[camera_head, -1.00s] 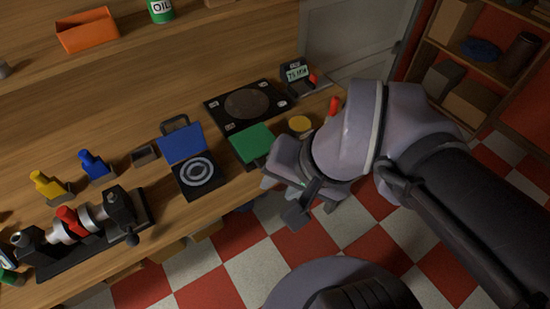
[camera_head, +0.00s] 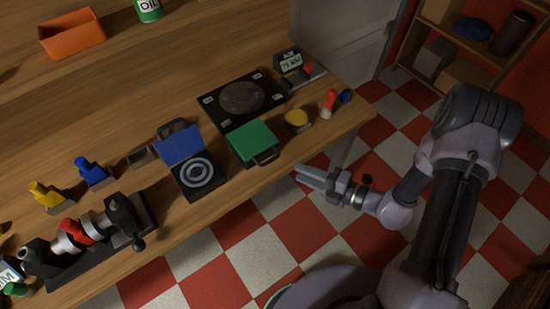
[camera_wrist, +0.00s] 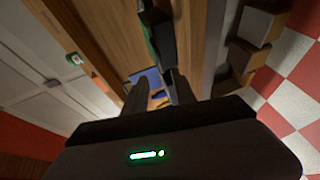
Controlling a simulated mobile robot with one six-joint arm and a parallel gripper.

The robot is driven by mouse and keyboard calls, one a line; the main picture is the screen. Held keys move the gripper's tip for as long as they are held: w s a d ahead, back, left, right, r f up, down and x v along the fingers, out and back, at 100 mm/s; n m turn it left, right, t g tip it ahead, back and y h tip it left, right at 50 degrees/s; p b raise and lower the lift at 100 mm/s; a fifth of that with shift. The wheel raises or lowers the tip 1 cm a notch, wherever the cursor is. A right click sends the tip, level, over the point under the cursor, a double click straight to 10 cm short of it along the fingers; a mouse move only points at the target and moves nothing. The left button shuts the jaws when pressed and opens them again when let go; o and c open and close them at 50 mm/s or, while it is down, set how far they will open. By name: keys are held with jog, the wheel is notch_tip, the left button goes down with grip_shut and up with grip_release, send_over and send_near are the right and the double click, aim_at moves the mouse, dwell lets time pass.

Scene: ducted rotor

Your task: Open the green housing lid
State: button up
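The green housing lid (camera_head: 252,140) lies flat and closed on the bench, with a dark handle (camera_head: 266,158) at its front edge. My gripper (camera_head: 299,174) is off the bench's front edge, to the right of and below the lid in the head view, apart from it and empty. Its two fingers are spread with a gap between them, also seen in the wrist view (camera_wrist: 156,82). A green patch in the wrist view (camera_wrist: 147,38) looks like part of the lid, mostly hidden by dark parts.
An open blue-lidded housing (camera_head: 180,147) with a ringed disc stands left of the green lid. A yellow-topped round part (camera_head: 297,119) is on its right. A black plate (camera_head: 240,98) lies behind. A rotor assembly (camera_head: 90,232) is at left. The floor beside the bench is clear.

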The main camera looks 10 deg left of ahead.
aim_at(270, 160)
jog(key=b+x, duration=0.2)
jog(key=x, duration=1)
grip_shut()
dwell(0.9)
